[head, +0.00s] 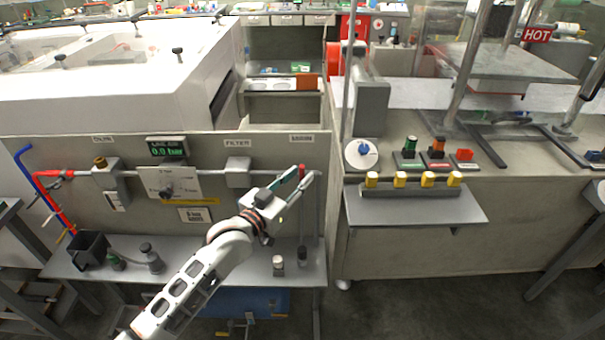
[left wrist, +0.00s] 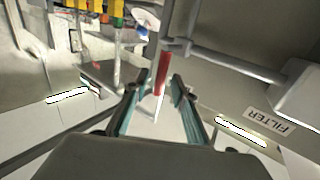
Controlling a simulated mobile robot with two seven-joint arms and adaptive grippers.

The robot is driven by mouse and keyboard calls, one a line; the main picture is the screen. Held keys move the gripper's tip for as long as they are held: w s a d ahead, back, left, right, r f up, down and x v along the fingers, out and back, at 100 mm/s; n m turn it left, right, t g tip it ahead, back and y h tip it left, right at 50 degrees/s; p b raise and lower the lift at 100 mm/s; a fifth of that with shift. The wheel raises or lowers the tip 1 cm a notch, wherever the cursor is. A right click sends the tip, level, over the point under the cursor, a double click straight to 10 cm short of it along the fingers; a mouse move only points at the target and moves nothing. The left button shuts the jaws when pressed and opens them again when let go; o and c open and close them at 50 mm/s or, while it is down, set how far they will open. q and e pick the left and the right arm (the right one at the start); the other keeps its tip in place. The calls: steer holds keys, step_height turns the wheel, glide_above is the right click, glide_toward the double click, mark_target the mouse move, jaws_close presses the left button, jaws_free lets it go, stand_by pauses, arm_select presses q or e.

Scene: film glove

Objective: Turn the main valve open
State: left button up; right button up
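The main valve's red lever (left wrist: 163,72) shows in the left wrist view, hanging from a grey pipe fitting (left wrist: 177,46) and ending in a pale tip. In the head view only a small red bit of it shows at the panel's right end, under a small label (head: 302,138); my gripper hides the rest. My left gripper (head: 303,176) reaches up to it. In the left wrist view its two teal-lined fingers (left wrist: 160,84) stand apart, one on each side of the lever's lower part, with gaps visible. My right gripper is out of view.
A grey filter block (head: 238,172) sits on the pipe left of the gripper. A display (head: 167,147) reads 0.0 bar. A shelf (head: 200,268) below holds small fittings and a black cup (head: 88,250). A second bench (head: 430,235) with yellow-topped parts stands close on the right.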

arm_select(q)
steer(key=shift+x, duration=0.8)
steer(key=shift+w+d, duration=0.15)
steer(key=shift+w, duration=0.05)
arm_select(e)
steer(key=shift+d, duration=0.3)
arm_select(q)
jaws_close()
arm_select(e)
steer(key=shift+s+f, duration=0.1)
